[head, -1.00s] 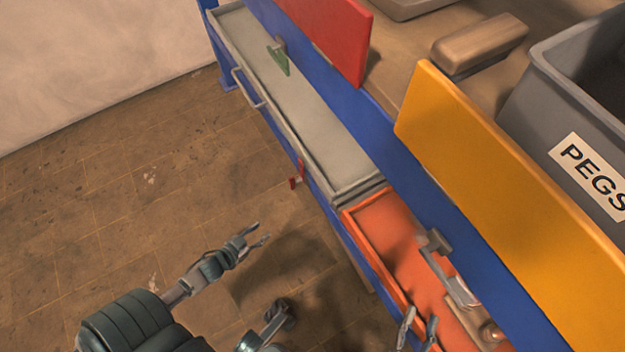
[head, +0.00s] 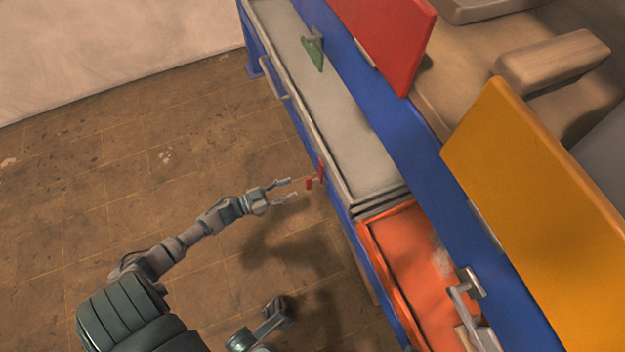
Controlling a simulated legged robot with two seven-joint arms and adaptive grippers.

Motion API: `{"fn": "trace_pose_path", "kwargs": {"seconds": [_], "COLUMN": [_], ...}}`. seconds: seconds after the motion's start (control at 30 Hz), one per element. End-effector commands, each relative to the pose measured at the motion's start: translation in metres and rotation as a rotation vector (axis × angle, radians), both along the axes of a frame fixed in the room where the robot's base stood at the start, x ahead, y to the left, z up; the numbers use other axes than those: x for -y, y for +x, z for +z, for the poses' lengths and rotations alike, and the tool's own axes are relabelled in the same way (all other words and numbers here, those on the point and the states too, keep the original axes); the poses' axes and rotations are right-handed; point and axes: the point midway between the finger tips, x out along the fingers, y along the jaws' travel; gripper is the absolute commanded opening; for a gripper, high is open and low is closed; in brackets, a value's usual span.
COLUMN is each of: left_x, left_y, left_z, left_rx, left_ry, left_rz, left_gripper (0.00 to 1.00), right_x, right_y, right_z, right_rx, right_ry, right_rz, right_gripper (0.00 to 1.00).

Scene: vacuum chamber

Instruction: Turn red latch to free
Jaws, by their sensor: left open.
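The small red latch (head: 310,184) sits on the blue front edge of the bench, below the long grey drawer (head: 345,130). My left gripper (head: 287,190) comes in from the left with its fingers pointing at the latch. It is open and empty, and its fingertips are just short of the latch with a small gap showing.
An orange drawer (head: 372,250) stands right of the grey one, with a metal lever (head: 462,295) over it. A grey handle (head: 272,80) sticks out farther along the front. Red (head: 385,40) and yellow (head: 540,200) panels stand behind. The floor at left is clear.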

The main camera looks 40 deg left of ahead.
Motion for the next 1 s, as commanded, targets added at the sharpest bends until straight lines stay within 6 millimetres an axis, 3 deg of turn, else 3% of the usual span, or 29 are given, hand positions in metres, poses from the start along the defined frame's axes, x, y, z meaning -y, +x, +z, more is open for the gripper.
{"fn": "trace_pose_path", "kwargs": {"seconds": [0.07,0.3,0.73,0.77,0.9,0.93,1.0], "left_x": [0.009,0.027,0.029,0.029,0.030,0.030,0.030], "left_y": [0.017,0.054,0.066,0.066,0.066,0.066,0.067], "left_z": [-0.003,0.000,0.002,0.002,0.002,0.002,0.003], "left_rx": [-0.001,0.000,0.001,0.001,0.001,0.002,0.001], "left_ry": [0.001,0.007,0.001,0.001,0.003,0.004,0.005], "left_rz": [-0.002,-0.001,0.000,0.000,0.000,0.001,0.002], "left_gripper": [0.43,0.43,0.43,0.40,0.05,0.00,0.00], "right_x": [0.001,0.004,-0.002,-0.002,-0.002,-0.002,-0.001], "right_y": [0.007,0.012,0.015,0.015,0.015,0.015,0.015], "right_z": [-0.008,-0.005,-0.001,-0.001,-0.001,-0.001,-0.001], "right_rx": [-0.003,0.032,0.045,0.045,0.045,0.045,0.045], "right_ry": [0.001,0.003,-0.002,-0.002,-0.003,-0.002,-0.002], "right_rz": [-0.001,0.000,0.002,0.002,0.002,0.002,0.002], "right_gripper": [0.40,0.40,0.40,0.40,0.40,0.40,0.40]}}
